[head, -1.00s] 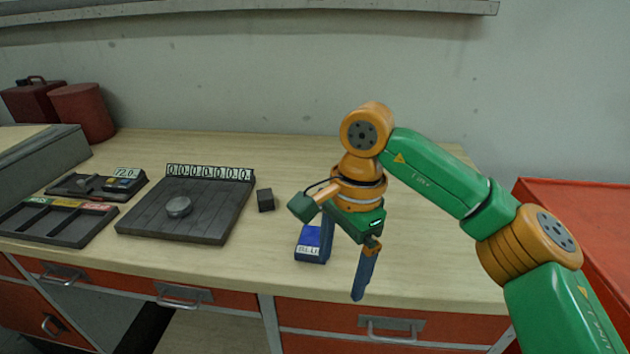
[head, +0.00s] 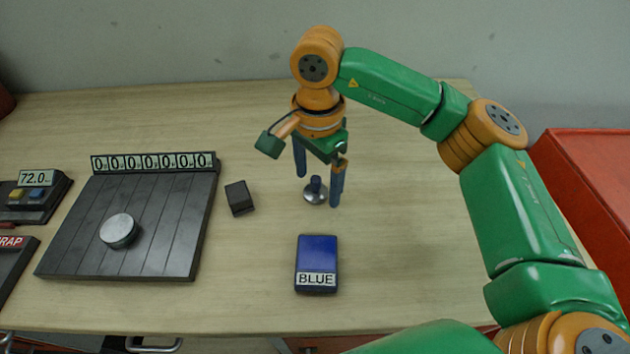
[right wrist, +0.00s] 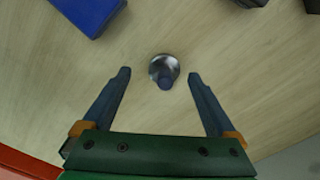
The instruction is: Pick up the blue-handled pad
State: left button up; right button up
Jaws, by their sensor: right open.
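The blue-handled pad (head: 315,192) stands on the table with a round silver base and a short dark blue handle on top. My right gripper (head: 317,188) is open above it, its two blue fingers pointing down on either side of the pad. In the right wrist view the pad (right wrist: 164,71) lies between and slightly beyond the tips of the open fingers (right wrist: 158,75), touching neither. My left gripper is not in view.
A blue box labelled BLUE (head: 317,262) lies in front of the pad. A small dark block (head: 239,198) sits to the left. Further left is a dark slatted plate (head: 165,240) with a silver disc (head: 118,231). Table to the right is clear.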

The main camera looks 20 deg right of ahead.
jog(key=shift+w+f, duration=0.15)
jog(key=shift+f, duration=0.4)
jog(key=shift+w+f, duration=0.15)
jog(key=shift+f, duration=0.35)
jog(key=shift+w+f, duration=0.15)
jog(key=shift+w, duration=0.05)
jog(key=shift+s, duration=0.2)
jog(key=c, duration=0.7)
grip_shut()
jog(key=shift+w+r, duration=0.15)
jog(key=shift+r, duration=0.5)
jog(key=r, duration=0.1)
jog(key=s+r+b, duration=0.1)
jog(key=r, duration=0.1)
jog(key=shift+s+a+r+b, duration=0.2)
jog(key=shift+a+r+b, duration=0.05)
jog(key=shift+b, duration=0.05)
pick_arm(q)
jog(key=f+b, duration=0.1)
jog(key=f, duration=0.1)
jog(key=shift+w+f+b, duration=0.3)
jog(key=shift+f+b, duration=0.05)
pick_arm(e)
jog(key=s+a+r, duration=0.4)
jog(key=s+r, duration=0.4)
jog(key=s, duration=0.4)
jog(key=shift+a+r, duration=0.15)
jog(key=shift+r, duration=0.05)
